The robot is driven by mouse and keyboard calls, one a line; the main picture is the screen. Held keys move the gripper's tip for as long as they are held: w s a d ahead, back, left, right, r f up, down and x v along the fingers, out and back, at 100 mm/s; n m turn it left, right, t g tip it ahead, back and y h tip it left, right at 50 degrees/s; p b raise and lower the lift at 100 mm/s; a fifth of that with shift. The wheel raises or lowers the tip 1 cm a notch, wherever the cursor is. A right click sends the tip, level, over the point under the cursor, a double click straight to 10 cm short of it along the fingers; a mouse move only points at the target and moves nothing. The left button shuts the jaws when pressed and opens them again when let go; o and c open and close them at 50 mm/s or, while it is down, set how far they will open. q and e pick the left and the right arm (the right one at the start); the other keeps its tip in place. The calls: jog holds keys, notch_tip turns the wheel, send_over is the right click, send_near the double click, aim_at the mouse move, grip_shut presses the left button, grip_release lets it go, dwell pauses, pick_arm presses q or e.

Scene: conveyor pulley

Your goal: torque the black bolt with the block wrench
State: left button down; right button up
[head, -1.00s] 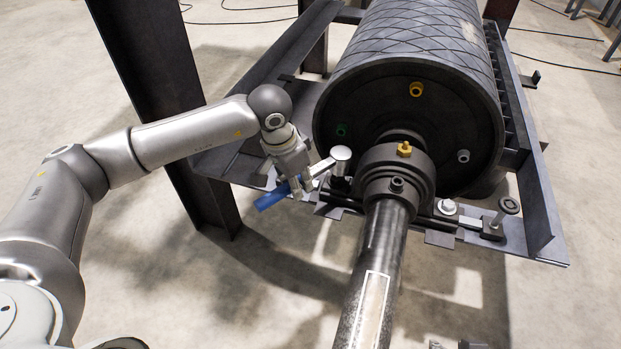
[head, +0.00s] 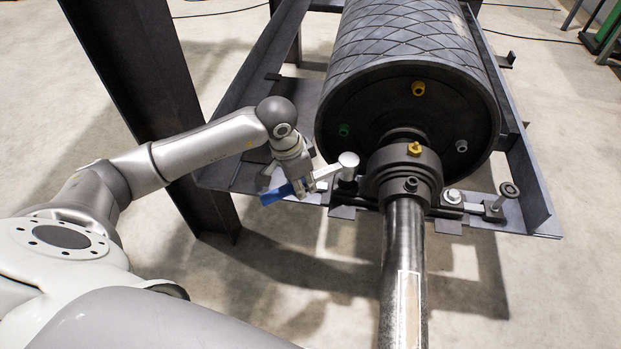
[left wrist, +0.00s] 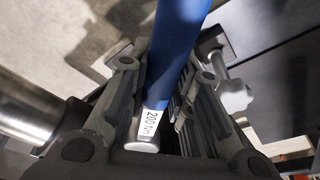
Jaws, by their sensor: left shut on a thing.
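The block wrench has a blue handle (head: 277,195), a silver shaft and a round silver head (head: 348,160). My left gripper (head: 304,188) is shut on it near the handle. The wrench head sits above a dark upright piece at the left end of the bearing block (head: 404,172). That piece may be the black bolt, but the head covers its top, and I cannot tell whether they are engaged. My right gripper is not in view.
The large ribbed pulley drum (head: 405,100) stands behind the bearing block, and its shaft (head: 403,260) runs toward me. A silver bolt (head: 452,196) and an adjuster screw (head: 500,200) are at the right. A dark steel post (head: 150,110) stands left, close behind my left arm.

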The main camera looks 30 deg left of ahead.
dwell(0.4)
pick_arm(q)
jog(key=shift+s+d+n+b, duration=0.25)
jog(key=shift+d+n+b, duration=0.25)
jog(key=shift+d, duration=0.05)
jog(key=shift+s+d+f+n+y+b, duration=0.15)
jog(key=shift+s+d+n+b, duration=0.1)
jog(key=shift+d+n, duration=0.25)
jog(key=shift+s+d+f+n+y+b, duration=0.1)
jog(key=shift+d+n+b, duration=0.2)
jog(key=shift+d+n, duration=0.15)
jog(key=shift+s+d+f+n+y+b, duration=0.15)
jog(key=shift+s+d+n+b, duration=0.1)
jog(key=shift+d+n, duration=0.25)
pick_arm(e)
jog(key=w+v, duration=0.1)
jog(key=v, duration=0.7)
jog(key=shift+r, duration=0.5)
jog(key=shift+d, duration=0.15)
